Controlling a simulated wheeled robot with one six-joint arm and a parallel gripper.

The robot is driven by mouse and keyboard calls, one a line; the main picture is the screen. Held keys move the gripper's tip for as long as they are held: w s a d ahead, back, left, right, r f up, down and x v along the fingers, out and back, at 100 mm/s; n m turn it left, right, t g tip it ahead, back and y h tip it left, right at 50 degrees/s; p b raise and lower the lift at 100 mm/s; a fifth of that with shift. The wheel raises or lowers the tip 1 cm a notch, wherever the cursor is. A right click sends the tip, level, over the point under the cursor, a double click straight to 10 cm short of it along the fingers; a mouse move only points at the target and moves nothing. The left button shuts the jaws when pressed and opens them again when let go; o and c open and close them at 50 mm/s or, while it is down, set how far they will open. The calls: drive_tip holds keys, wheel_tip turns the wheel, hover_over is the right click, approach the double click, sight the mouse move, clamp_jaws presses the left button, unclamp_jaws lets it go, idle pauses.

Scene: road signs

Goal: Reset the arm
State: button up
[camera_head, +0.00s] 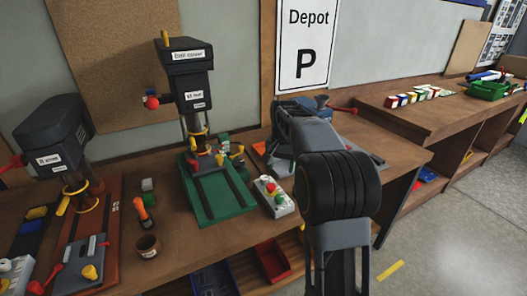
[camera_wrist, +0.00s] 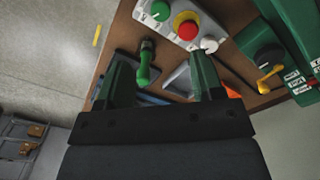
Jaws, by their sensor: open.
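My gripper (camera_wrist: 160,68) is open in the wrist view, its two dark green-grey fingers spread apart with nothing held between them. A green-handled tool (camera_wrist: 146,65) shows in the gap, beyond the fingers; I cannot tell how far below them it lies. My arm (camera_head: 340,187) rises in front of the bench in the head view, right of the middle. My gripper cannot be made out there.
A control box (camera_wrist: 187,24) with a red button and a green machine (camera_wrist: 290,40) appear beyond my gripper. In the head view, drill presses (camera_head: 186,90) stand on the wooden bench (camera_head: 180,262). Open floor (camera_head: 440,250) lies at right.

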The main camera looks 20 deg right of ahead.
drive_tip(key=s+a+f+n+t, duration=0.1)
drive_tip(key=s+a+n, duration=0.3)
drive_tip(key=s, duration=0.7)
drive_tip(key=s+a+f+n+t, duration=0.1)
drive_tip(key=s+a+n+t, duration=0.2)
drive_tip(key=s+a, duration=0.4)
drive_tip(key=shift+s+a+f+n, duration=0.2)
drive_tip(key=shift+s+f+n, duration=0.2)
drive_tip(key=shift+s, duration=1.75)
